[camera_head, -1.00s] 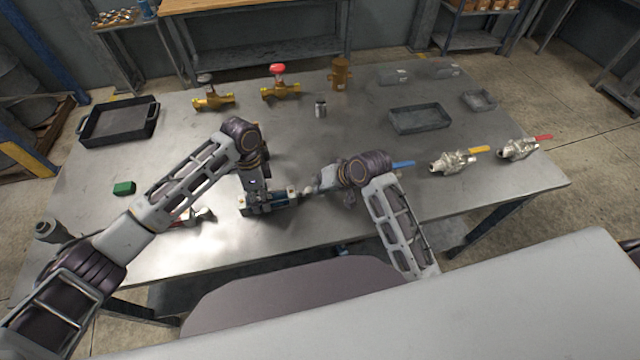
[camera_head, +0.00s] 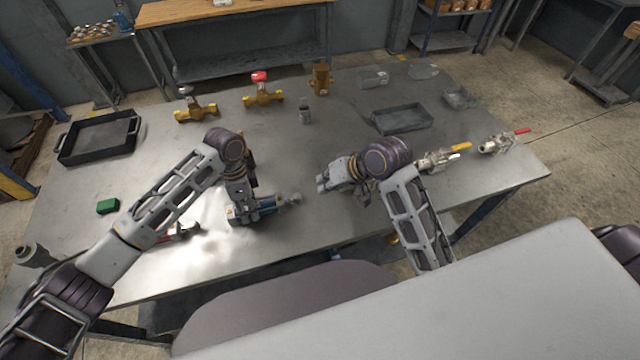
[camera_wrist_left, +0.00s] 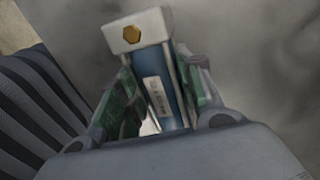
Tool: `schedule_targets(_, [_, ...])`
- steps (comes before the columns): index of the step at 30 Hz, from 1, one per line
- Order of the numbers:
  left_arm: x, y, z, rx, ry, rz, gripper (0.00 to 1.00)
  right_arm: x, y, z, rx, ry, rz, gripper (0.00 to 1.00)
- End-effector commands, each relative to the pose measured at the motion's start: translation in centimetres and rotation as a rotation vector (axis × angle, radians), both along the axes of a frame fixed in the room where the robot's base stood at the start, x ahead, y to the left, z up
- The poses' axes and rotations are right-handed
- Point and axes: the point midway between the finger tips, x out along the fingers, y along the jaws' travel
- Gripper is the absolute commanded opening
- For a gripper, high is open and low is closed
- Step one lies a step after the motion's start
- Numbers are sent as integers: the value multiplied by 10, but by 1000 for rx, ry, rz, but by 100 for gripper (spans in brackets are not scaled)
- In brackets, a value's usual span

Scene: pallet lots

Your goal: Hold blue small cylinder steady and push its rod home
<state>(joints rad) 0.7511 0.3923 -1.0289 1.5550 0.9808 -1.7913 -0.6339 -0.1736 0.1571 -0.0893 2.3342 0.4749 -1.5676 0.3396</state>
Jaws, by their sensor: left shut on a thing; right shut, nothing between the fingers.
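The blue small cylinder (camera_head: 266,206) lies level just above or on the table top, near its front edge; I cannot tell whether it touches. A metal end piece (camera_head: 294,199) shows at its right end, close to the body. My left gripper (camera_head: 246,209) is shut on the cylinder from above. In the left wrist view the blue body (camera_wrist_left: 158,88) sits between the green-padded fingers, with a light end block (camera_wrist_left: 137,31) and brass hex beyond them. My right gripper (camera_head: 323,183) is shut and empty, apart from the end piece and to its right.
Brass valves (camera_head: 263,93) and a brown fitting (camera_head: 320,79) stand at the back. Silver valves (camera_head: 437,160) lie at the right. A grey tray (camera_head: 402,119), a black tray (camera_head: 99,139) and a green block (camera_head: 107,206) are also on the table. The middle is mostly clear.

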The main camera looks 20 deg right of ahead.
Motion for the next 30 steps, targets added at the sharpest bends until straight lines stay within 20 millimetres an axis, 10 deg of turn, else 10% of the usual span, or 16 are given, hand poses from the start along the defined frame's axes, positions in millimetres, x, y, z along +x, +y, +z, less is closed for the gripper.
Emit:
schedule_targets(13, [0, -1, 0, -1, 1, -1, 0, -1, -1, 2, 0, 0, 0, 0])
schedule_targets(14, [0, -1, 0, -1, 1, -1, 37, -1, -1, 2, 0, 0, 0, 0])
schedule_targets(19, [0, 0, 0, -1, 0, -1, 59, -1, -1, 2, 0, 0, 0, 0])
schedule_targets(30, [0, 0, 1, 0, 0, 0, 61, -1, -1, 2, 0, 0, 0, 0])
